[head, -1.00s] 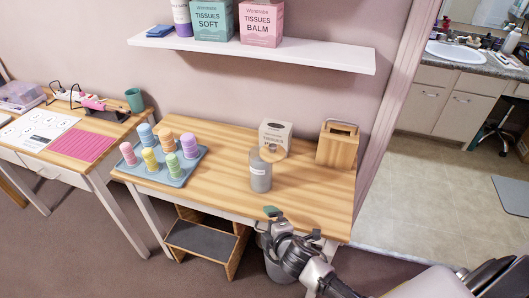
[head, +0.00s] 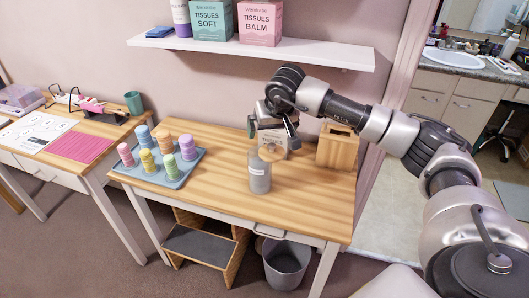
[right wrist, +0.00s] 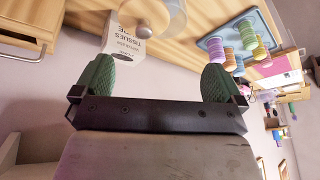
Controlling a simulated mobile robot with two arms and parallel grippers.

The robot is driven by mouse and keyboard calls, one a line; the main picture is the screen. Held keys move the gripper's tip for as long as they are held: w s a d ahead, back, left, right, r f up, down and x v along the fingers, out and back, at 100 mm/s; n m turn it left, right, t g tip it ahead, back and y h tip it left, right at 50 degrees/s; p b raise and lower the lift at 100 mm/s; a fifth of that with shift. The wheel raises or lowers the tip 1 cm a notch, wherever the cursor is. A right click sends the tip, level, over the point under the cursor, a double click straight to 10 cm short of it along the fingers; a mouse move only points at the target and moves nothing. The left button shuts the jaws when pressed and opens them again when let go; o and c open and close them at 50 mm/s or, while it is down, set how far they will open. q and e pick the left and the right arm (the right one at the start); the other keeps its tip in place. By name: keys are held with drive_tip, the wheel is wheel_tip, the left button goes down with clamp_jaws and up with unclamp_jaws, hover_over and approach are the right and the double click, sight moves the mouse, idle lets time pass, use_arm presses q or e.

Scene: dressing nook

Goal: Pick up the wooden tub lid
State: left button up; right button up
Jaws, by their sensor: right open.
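The wooden tub lid (head: 271,153) is a round, light wooden disc on top of a grey tub (head: 260,177) that stands upright on the wooden table. My right gripper (head: 272,130) is open and empty, above and just behind the lid in the head view, apart from it as far as I can tell. In the right wrist view its two green finger pads (right wrist: 158,78) are spread wide, with the tub's round top partly visible at the top edge. My left gripper is not in view.
A tissue box (head: 280,140) stands close behind the tub, partly hidden by my gripper. A wooden box (head: 337,148) stands to the right. A grey tray (head: 172,182) with several coloured rolls is at left. A white shelf (head: 270,54) hangs above.

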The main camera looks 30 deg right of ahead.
sight(272, 144)
drive_tip(key=shift+h, duration=0.4)
drive_tip(key=f, duration=0.1)
drive_tip(key=w+d+f, duration=0.1)
drive_tip(key=f, duration=0.1)
drive_tip(key=w+d+f, duration=0.1)
drive_tip(key=shift+w+f+p, duration=0.1)
drive_tip(key=shift+f+p, duration=0.1)
drive_tip(key=shift+p, duration=0.2)
drive_tip(key=x, duration=0.1)
drive_tip(key=p+x, duration=0.1)
drive_tip(key=x, duration=0.2)
drive_tip(key=shift+s+d+f, duration=0.1)
drive_tip(key=shift+s+f, duration=0.05)
drive_tip(key=shift+s, duration=0.1)
drive_tip(key=shift+w+d+f, duration=0.1)
drive_tip(key=shift+w+f, duration=0.15)
drive_tip(key=shift+f, duration=0.25)
drive_tip(key=c, duration=0.8)
drive_tip(key=shift+r, duration=0.15)
drive_tip(key=shift+c, duration=0.2)
